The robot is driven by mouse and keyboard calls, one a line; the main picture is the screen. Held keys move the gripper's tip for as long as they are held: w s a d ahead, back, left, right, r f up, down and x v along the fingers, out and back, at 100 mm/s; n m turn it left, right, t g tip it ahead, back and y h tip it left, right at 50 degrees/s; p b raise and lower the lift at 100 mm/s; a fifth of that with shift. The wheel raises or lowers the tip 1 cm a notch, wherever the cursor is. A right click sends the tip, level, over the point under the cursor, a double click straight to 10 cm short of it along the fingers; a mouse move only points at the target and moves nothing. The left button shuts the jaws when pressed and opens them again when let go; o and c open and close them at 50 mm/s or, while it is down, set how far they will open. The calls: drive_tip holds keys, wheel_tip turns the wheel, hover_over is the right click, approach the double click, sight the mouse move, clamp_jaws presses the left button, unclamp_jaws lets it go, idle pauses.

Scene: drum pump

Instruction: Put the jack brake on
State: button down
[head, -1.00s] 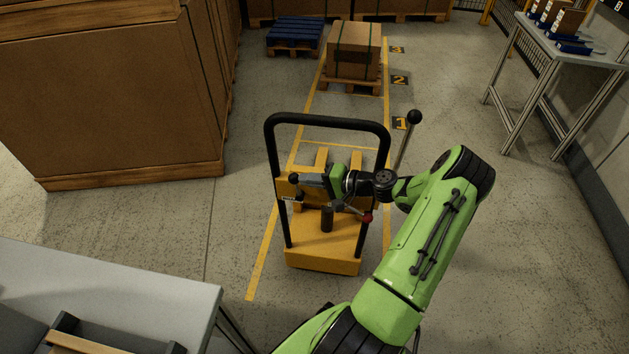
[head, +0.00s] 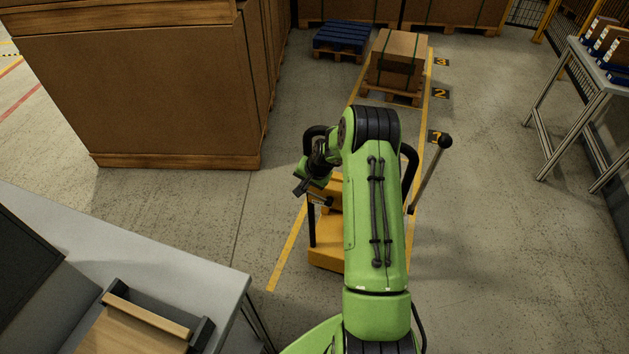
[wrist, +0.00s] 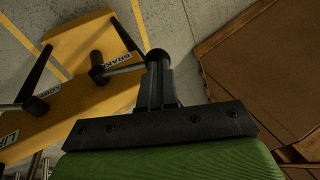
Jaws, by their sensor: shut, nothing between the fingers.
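The yellow pallet jack (head: 325,257) stands on the floor, its black push handle (head: 411,160) partly behind my arm. In the wrist view, its yellow body (wrist: 78,42) carries a label reading BRAKE (wrist: 108,63). My gripper (head: 301,188) is at the jack's left side in the head view. In the wrist view my gripper (wrist: 158,62) is shut and empty, its tips right beside the rod's end; whether they touch I cannot tell. My arm hides much of the jack in the head view.
A large brown crate (head: 170,90) is left of the jack, and a grey table (head: 225,285) stands in front-left. A black-knobbed lever (head: 430,175) rises at the jack's right.

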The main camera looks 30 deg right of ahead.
drive_tip(key=shift+w+a+f+g+h+b, duration=0.4)
drive_tip(key=shift+w+a+f+g+h, duration=0.2)
drive_tip(key=shift+w+f+g, duration=0.25)
drive_tip(key=shift+w+a+f+b, duration=0.15)
drive_tip(key=shift+f+b, duration=0.15)
drive_tip(key=shift+f, duration=0.1)
drive_tip(key=shift+a+f, duration=0.15)
drive_tip(key=w+p+v, duration=0.1)
drive_tip(key=p+v, duration=0.3)
drive_tip(key=v, duration=1)
drive_tip(key=shift+a+r, duration=0.2)
drive_tip(key=shift+r, duration=0.15)
